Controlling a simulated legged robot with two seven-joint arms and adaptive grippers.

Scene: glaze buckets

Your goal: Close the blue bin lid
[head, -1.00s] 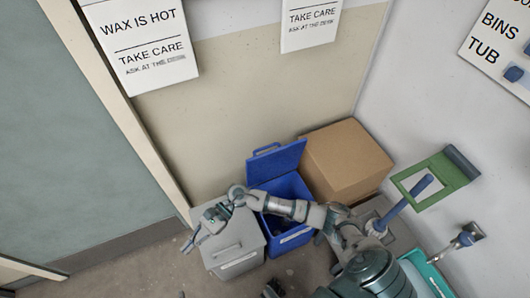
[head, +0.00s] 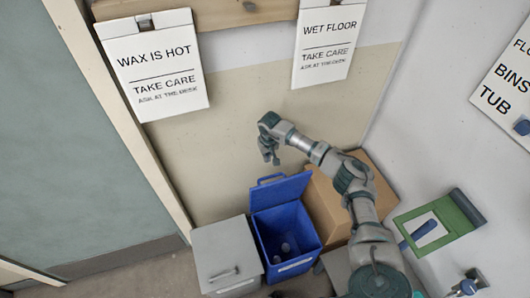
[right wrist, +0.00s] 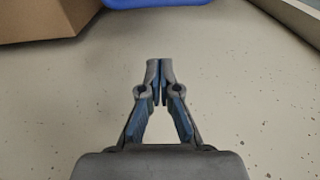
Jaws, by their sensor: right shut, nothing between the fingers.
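The blue bin (head: 302,234) stands on the floor between a grey bin and a cardboard box. Its blue lid (head: 280,193) is open, tilted up at the back against the wall side, with a handle loop on its top edge. A few small objects show dimly inside the bin. My right gripper (head: 269,158) is above and behind the raised lid, near the wall, apart from it. In the right wrist view its fingers (right wrist: 159,72) are shut together and empty, with a blue edge (right wrist: 157,3) at the top of the picture. My left gripper is not in view.
The grey bin (head: 222,247) with its lid shut stands left of the blue bin. The cardboard box (head: 323,205) is to the right, partly behind my right arm. Two signs (head: 152,72) hang on the wall above. A green frame (head: 458,220) is at the right.

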